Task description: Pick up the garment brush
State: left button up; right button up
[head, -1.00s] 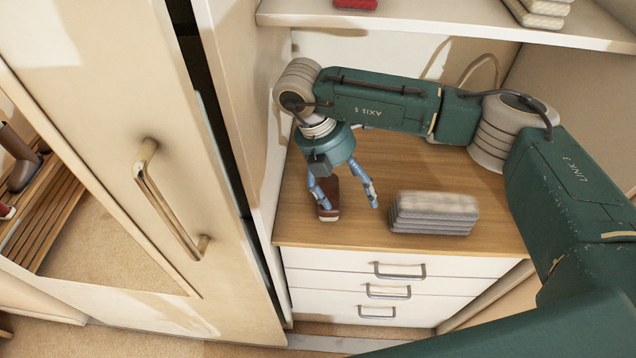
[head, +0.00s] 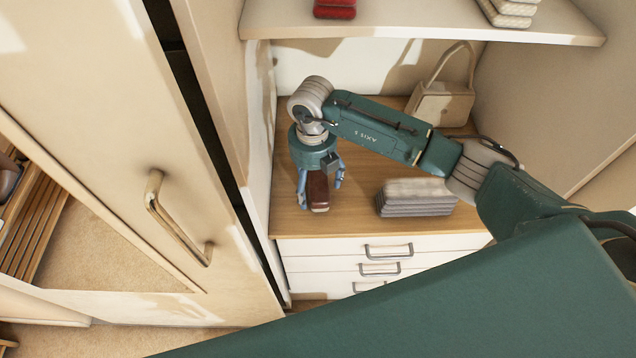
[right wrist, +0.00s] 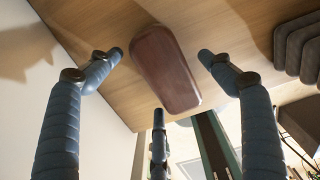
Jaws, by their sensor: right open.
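The garment brush (head: 318,190) has a brown back with a pale edge and lies on the wooden top of the drawer unit, near its front left. My right gripper (head: 321,188) points down over the brush, with its blue fingers apart on either side of it. In the right wrist view the brush (right wrist: 165,68) lies between the spread fingertips, with a visible space on each side. A third finger shows below the brush in that view. My left gripper is not in view.
A stack of folded grey cloths (head: 416,198) lies right of the brush. A beige handbag (head: 444,103) stands behind. A shelf (head: 420,22) overhangs with a red item (head: 335,9). A cabinet door with a handle (head: 178,222) stands left. Drawers (head: 340,262) are below.

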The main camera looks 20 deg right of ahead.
jog(key=shift+f, duration=0.75)
jog(key=c, duration=1.3)
jog(key=shift+w+r+b, duration=0.1)
jog(key=shift+r+b, duration=0.35)
jog(key=shift+r, duration=0.4)
jog(key=shift+s+d+r+b, duration=0.1)
jog(key=shift+s+r+b, duration=0.45)
jog(key=shift+r, duration=0.25)
jog(key=s+b, duration=0.1)
jog(key=s, duration=0.4)
jog(key=s+d+b, duration=0.1)
jog(key=s, duration=0.5)
jog(key=s+d+b, duration=0.1)
jog(key=s, duration=0.5)
jog(key=shift+r, duration=0.15)
